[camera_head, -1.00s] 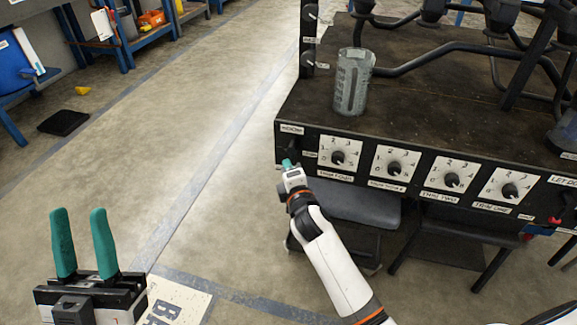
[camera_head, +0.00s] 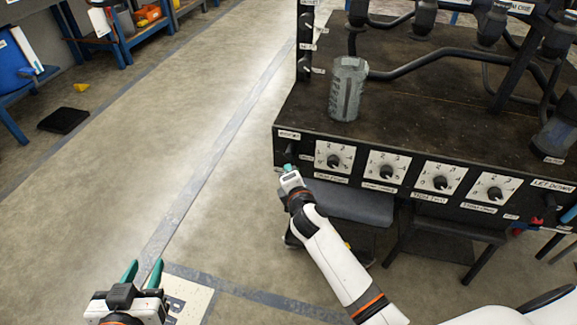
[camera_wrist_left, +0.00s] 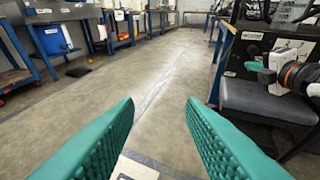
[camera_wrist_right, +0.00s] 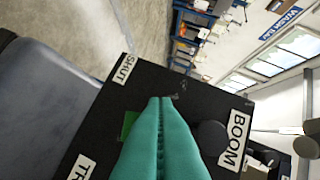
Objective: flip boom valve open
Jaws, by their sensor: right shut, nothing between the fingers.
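The boom valve's place is the left end of the black panel, under the BOOM label (camera_head: 289,134). In the right wrist view the BOOM label (camera_wrist_right: 235,140) and a SHUT label (camera_wrist_right: 124,68) stand on either side of my fingers. A dark round part (camera_wrist_right: 210,138) sits beside the BOOM label; my fingers partly hide this area, and I cannot make out the lever's position. My right gripper (camera_head: 287,168) is shut and empty, its teal tips (camera_wrist_right: 161,102) close to the panel face; contact is unclear. My left gripper (camera_head: 143,272) is open and empty, low over the floor.
Several white dial plates (camera_head: 334,160) run along the panel right of the valve. A grey cylinder (camera_head: 347,90) stands on the bench top (camera_head: 420,110). A grey seat (camera_head: 350,202) is below the panel.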

